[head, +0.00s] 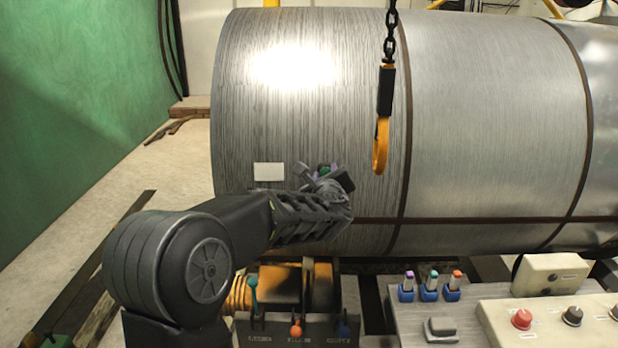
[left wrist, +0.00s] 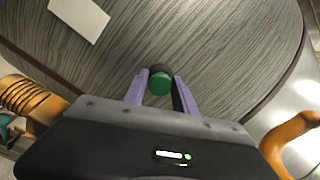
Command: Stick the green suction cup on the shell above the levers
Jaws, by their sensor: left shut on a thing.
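The shell (head: 490,110) is a big grey brushed-metal cylinder lying across the head view, also behind the fingers in the left wrist view (left wrist: 215,40). My left gripper (head: 324,172) is in front of its lower left part, shut on the green suction cup (head: 325,171). In the left wrist view the cup (left wrist: 160,84) sits between the purple fingertips, its green end toward the camera and a dark part facing the shell. Whether it touches the shell I cannot tell. Levers with teal (head: 253,282), red-orange (head: 296,329) and blue (head: 344,328) knobs stand below. My right gripper is out of view.
An orange hook (head: 381,145) hangs on a chain right of my left gripper. A white label (head: 269,172) is on the shell to the left. A control panel (head: 550,318) with knobs and three colour-topped pieces (head: 429,287) in blue holders stand at lower right.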

